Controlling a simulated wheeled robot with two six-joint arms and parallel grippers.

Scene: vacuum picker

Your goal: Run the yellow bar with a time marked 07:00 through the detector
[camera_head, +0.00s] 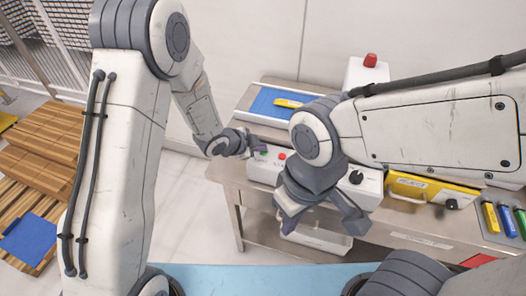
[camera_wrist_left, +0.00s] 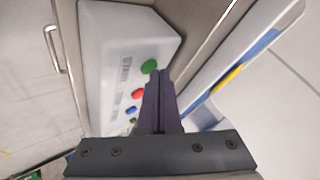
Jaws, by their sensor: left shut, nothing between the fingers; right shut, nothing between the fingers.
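A yellow bar (camera_head: 288,103) lies on the blue belt (camera_head: 264,104) behind the control box; a yellow strip, apparently this bar, shows in the left wrist view (camera_wrist_left: 228,77). Its marking is too small to read. The white control box (camera_head: 318,174) has a green button (camera_wrist_left: 150,66) and a red button (camera_wrist_left: 138,93). My left gripper (camera_head: 250,149) is shut and empty, its fingertips right by the green button; whether they touch it I cannot tell. My right gripper (camera_head: 287,217) is shut and empty in front of the box. My right arm hides part of the belt and the detector area.
A white unit with a red lamp (camera_head: 370,60) stands at the back. A yellow reject box (camera_head: 430,190) sits right of the controls. Yellow (camera_head: 490,217), green (camera_head: 507,221) and blue (camera_head: 522,224) bars stand at the far right. Wooden pallets (camera_head: 40,150) are at left.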

